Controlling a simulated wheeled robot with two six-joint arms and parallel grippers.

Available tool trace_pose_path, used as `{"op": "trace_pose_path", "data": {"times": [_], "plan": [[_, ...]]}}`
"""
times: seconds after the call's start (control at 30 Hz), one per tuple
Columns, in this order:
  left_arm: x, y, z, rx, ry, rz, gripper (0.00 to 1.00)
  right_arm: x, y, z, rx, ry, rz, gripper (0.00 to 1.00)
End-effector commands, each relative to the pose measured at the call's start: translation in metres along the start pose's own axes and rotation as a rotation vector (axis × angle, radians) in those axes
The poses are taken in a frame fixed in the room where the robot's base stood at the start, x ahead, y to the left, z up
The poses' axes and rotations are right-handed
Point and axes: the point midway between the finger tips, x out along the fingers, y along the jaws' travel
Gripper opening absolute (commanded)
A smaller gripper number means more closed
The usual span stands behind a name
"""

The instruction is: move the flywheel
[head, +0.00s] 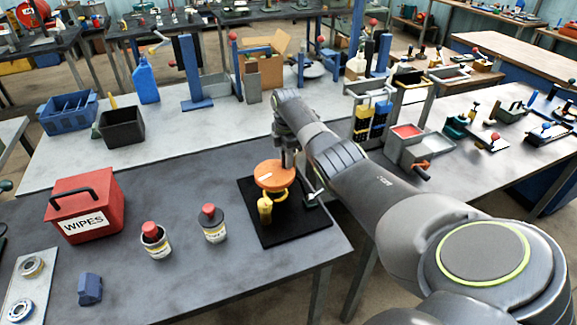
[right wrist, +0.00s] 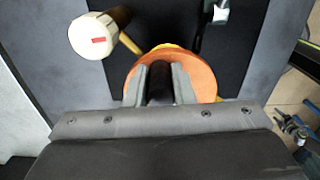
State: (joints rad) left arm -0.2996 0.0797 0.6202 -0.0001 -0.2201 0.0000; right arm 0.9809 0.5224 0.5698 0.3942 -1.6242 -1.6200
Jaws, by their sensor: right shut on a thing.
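The flywheel (head: 272,176) is an orange disc over the black mat (head: 305,232) near the right end of the front table. It also shows in the right wrist view (right wrist: 206,76), with a dark hub in its middle. My right gripper (head: 288,158) comes down on it from above. In the right wrist view its fingers (right wrist: 160,84) are shut on the dark hub. A yellow ring-shaped part (head: 280,195) shows just below the disc. I cannot tell whether the disc touches what is under it. My left gripper is out of view.
A yellow upright piece (head: 265,212) stands close in front of the disc. Two red-capped cans (head: 155,241) (head: 214,226) and a red wipes box (head: 85,208) stand to the left.

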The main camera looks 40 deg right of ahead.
Motion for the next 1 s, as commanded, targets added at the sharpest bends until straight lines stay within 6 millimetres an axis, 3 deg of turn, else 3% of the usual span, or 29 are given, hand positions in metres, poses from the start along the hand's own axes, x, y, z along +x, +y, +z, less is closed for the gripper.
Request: {"op": "trace_pose_path", "data": {"times": [0.03, 0.5, 1.0], "plan": [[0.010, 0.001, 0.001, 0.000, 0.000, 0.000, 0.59, 0.004, 0.003, -0.001, -0.045, 0.001, 0.002, 0.00], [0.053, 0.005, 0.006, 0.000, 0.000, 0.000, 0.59, 0.004, 0.021, -0.011, -0.492, 0.001, 0.001, 0.00], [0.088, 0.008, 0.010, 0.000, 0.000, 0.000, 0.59, 0.003, 0.033, -0.028, -0.957, 0.000, 0.001, 0.00]]}}
